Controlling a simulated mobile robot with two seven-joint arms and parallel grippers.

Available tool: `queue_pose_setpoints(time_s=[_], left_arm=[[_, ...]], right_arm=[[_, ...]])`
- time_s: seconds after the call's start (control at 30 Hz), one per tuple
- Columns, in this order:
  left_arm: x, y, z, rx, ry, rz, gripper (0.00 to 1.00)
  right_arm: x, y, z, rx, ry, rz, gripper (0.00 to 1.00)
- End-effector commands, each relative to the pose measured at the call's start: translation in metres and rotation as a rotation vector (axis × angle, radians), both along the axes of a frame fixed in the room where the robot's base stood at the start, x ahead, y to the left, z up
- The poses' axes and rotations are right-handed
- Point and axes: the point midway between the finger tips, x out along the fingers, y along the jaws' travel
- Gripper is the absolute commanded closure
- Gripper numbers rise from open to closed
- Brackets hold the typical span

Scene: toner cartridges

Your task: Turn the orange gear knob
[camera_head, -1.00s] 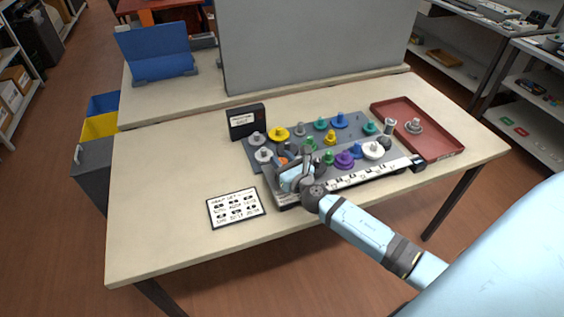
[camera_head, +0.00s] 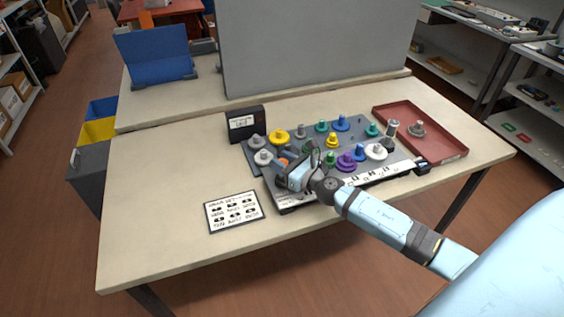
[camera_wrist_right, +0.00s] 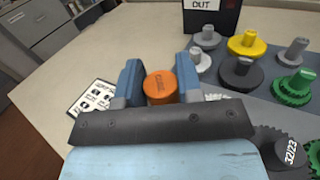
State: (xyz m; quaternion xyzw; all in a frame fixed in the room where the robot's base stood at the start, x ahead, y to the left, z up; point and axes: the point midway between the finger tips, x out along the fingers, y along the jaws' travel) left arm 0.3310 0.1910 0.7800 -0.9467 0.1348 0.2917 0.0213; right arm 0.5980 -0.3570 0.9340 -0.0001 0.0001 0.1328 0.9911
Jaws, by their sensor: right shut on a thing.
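The orange gear knob (camera_wrist_right: 160,87) is a short round cylinder with dark lettering on its top. In the right wrist view it sits between the two blue fingers of my right gripper (camera_wrist_right: 158,85), which is shut on it. In the head view only a small part of the orange knob (camera_head: 283,162) shows, at the front left of the gear board (camera_head: 362,123); my right gripper (camera_head: 285,170) hides much of it. My left gripper is not in view.
Grey, yellow, green, blue, purple and white gears crowd the board, close to my right gripper. A yellow gear (camera_head: 280,136) is behind it. A dark meter box (camera_head: 246,124) stands at the back left. A printed card (camera_head: 234,212) lies in front; a red tray (camera_head: 447,135) is at right.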

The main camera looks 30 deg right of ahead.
Motion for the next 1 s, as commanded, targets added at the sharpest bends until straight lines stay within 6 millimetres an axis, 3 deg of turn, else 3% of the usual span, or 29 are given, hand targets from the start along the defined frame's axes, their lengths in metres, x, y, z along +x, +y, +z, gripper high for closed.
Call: queue_pose_setpoints(time_s=[0.03,0.13,0.53,0.67,1.0], left_arm=[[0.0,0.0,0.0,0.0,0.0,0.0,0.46],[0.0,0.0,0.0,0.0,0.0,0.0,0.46],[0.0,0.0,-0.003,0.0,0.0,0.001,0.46],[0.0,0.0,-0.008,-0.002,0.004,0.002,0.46],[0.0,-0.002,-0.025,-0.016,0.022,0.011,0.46]], right_arm=[[0.0,0.0,-0.001,0.001,0.001,0.0,0.64],[0.0,0.0,-0.001,0.001,0.001,0.0,0.41],[-0.007,-0.002,-0.001,0.0,0.001,-0.001,0.41],[-0.025,-0.007,-0.003,-0.001,0.003,0.0,0.41],[-0.093,-0.025,-0.005,0.002,0.004,0.0,0.41]])
